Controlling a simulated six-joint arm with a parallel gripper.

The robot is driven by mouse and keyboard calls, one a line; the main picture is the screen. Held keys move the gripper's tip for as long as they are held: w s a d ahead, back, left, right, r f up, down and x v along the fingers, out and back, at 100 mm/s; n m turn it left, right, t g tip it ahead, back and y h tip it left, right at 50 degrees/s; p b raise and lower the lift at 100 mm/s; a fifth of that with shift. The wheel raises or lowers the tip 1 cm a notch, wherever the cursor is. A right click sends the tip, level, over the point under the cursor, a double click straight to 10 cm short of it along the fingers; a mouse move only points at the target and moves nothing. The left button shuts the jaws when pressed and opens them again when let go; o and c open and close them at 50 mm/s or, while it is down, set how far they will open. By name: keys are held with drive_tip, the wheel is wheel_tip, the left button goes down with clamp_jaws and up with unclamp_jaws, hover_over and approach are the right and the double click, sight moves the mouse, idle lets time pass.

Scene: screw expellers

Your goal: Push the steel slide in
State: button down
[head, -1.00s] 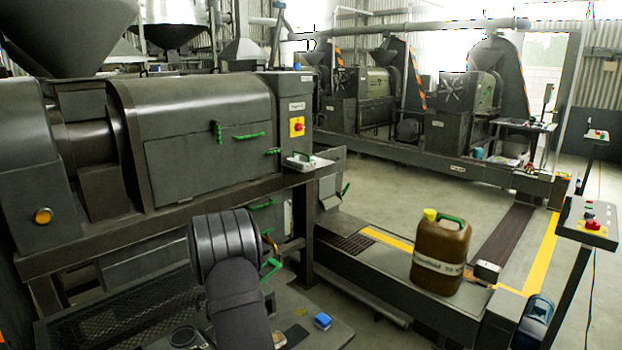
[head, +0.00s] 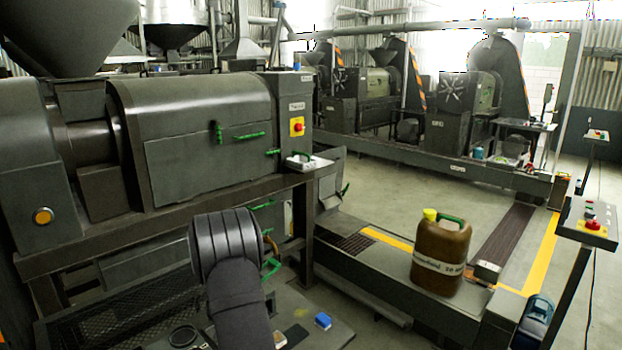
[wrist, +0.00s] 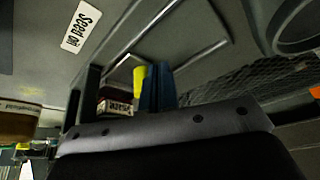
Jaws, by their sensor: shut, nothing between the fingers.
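My gripper (wrist: 157,72) shows in the wrist view as narrow dark blue fingers above a wide dark body. The fingers are shut, and nothing is seen held between them. A yellow piece (wrist: 139,80) shows right beside the fingers; whether they touch it is unclear. In the head view my own arm hides the gripper. I cannot pick out the steel slide for sure. Green handles show under the near press, one (head: 262,205) below the bench edge and one (head: 271,268) just right of my arm.
The near press (head: 205,130) stands on a steel frame behind my arm. A brown jug (head: 440,255) stands on a low beam to the right. A small blue block (head: 323,321) lies on the plate right of my arm. Mesh (wrist: 265,80) shows in the wrist view.

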drive_tip(key=shift+w+d, duration=0.15)
drive_tip(key=shift+s+a, duration=0.4)
drive_tip(key=shift+a, duration=0.05)
wheel_tip(320, 180, up, 7)
idle(0.9)
wheel_tip(320, 180, down, 7)
drive_tip(key=shift+f, duration=0.1)
drive_tip(key=shift+d, duration=0.15)
idle(0.5)
